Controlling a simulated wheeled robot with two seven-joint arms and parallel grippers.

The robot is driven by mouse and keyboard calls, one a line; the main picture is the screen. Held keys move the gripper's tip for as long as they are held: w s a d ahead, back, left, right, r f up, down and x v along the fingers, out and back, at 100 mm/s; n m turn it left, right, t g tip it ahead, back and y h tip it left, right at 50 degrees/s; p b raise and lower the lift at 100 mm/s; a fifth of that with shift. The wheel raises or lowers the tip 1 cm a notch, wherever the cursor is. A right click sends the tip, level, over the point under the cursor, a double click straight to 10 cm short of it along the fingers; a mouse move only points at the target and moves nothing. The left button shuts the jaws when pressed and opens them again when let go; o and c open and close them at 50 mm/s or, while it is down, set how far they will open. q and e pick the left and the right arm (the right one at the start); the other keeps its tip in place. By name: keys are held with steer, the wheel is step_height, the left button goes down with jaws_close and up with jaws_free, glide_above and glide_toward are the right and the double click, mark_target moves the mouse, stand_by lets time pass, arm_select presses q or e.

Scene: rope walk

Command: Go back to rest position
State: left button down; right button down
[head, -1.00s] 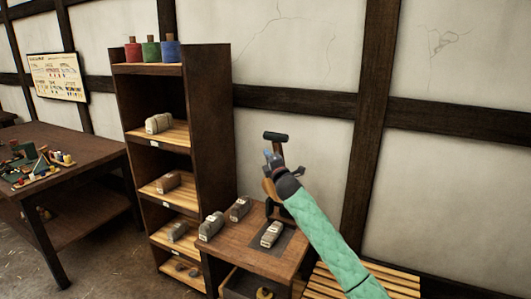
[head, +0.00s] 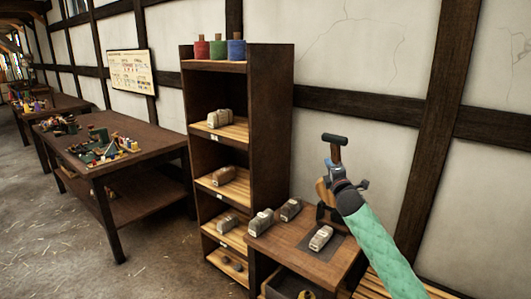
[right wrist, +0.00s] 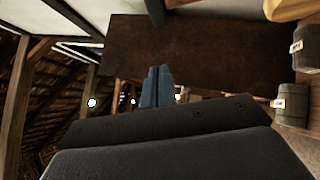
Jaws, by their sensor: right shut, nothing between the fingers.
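My right arm in its green sleeve comes in from the lower right of the head view. Its gripper (head: 333,164) is in front of the small side table, near a dark stand with a T-shaped top (head: 334,139), which it partly hides. In the right wrist view its blue fingers (right wrist: 157,86) are together with nothing between them. I cannot tell whether the gripper touches the stand. My left gripper is not in view.
The small table (head: 290,238) holds several wrapped bundles, one on a dark mat (head: 321,237). A tall shelf (head: 271,130) with bundles and coloured spools stands beside it. A long workbench (head: 150,140) with clutter is at left. Floor (head: 50,220) at lower left is clear.

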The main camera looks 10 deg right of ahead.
step_height(320, 180, down, 3)
steer(key=s+d+m+g+h, duration=0.2)
steer(key=m+g+h, duration=0.15)
steer(key=m, duration=0.65)
steer(key=s+a+f+m+g+y, duration=0.2)
steer(key=s+a+f+g, duration=0.2)
steer(key=s+a+f, duration=0.7)
steer(key=s+a+f+m+g+y, duration=0.2)
steer(key=s+a+f+m+g, duration=0.3)
steer(key=s, duration=0.9)
steer(key=s+a+f+g+y, duration=0.2)
steer(key=s+a+f, duration=0.8)
steer(key=s, duration=0.3)
steer(key=s+a+f+g, duration=0.2)
steer(key=s+f, duration=0.3)
steer(key=s, duration=0.4)
steer(key=s+a+f+g, duration=0.2)
steer(key=s+f, duration=0.4)
steer(key=s, duration=0.4)
steer(key=shift+s+a+m+y, duration=0.2)
steer(key=shift+s+m+y, duration=0.05)
steer(key=shift+m+y, duration=0.15)
